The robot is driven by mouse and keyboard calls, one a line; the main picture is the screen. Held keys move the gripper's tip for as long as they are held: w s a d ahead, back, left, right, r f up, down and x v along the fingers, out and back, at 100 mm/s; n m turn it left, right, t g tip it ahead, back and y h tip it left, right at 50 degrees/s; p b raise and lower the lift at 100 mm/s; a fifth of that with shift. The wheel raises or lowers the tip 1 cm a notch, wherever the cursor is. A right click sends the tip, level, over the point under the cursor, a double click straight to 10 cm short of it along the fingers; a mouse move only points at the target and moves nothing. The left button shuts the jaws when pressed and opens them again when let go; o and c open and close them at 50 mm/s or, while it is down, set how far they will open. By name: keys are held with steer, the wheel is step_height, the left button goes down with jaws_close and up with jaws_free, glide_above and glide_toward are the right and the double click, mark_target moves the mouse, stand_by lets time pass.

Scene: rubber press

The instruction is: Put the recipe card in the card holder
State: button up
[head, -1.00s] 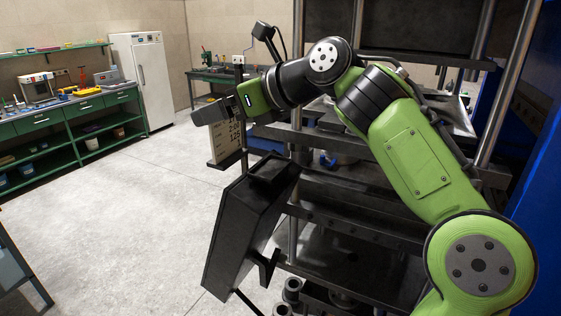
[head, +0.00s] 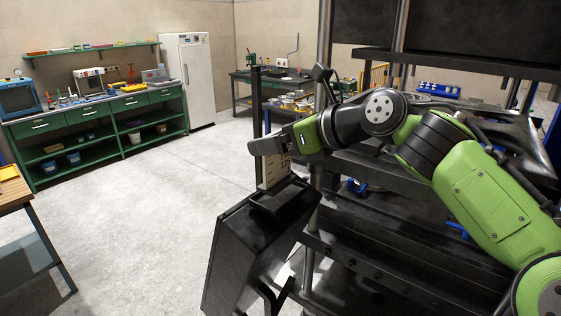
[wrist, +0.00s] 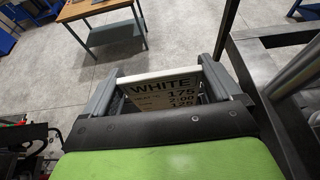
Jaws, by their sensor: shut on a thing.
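The recipe card (head: 274,172) is a pale card with dark print. It hangs below my gripper (head: 268,145) in the head view. In the wrist view the card (wrist: 165,92) reads "WHITE" with numbers below, and its pale top edge spans between the two grey fingers of my gripper (wrist: 158,76), which are shut on it. A black holder-like frame (head: 287,197) sits on top of the tilted black console, right at the card's lower end. I cannot tell whether the card's lower edge is inside it, above it or in front of it.
The black console (head: 245,250) stands beside the dark press (head: 370,255) and its steel column (head: 318,195). A thin dark post (head: 257,100) rises behind my gripper. Open floor (head: 150,220) lies to the left, with a wooden-topped table (head: 14,190) at the left edge.

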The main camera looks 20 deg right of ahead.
mark_target(280, 180)
steer(key=f, duration=0.3)
steer(key=shift+w+d, duration=0.25)
steer(key=shift+d, duration=0.15)
steer(key=shift+s+a+r, duration=0.1)
steer(key=shift+s+a, duration=0.1)
steer(key=shift+a, duration=0.15)
steer(key=o, duration=1.1)
steer(key=shift+w+d, duration=0.1)
steer(key=shift+r, duration=0.15)
steer(key=b+v, duration=0.1)
steer(key=v, duration=1.1)
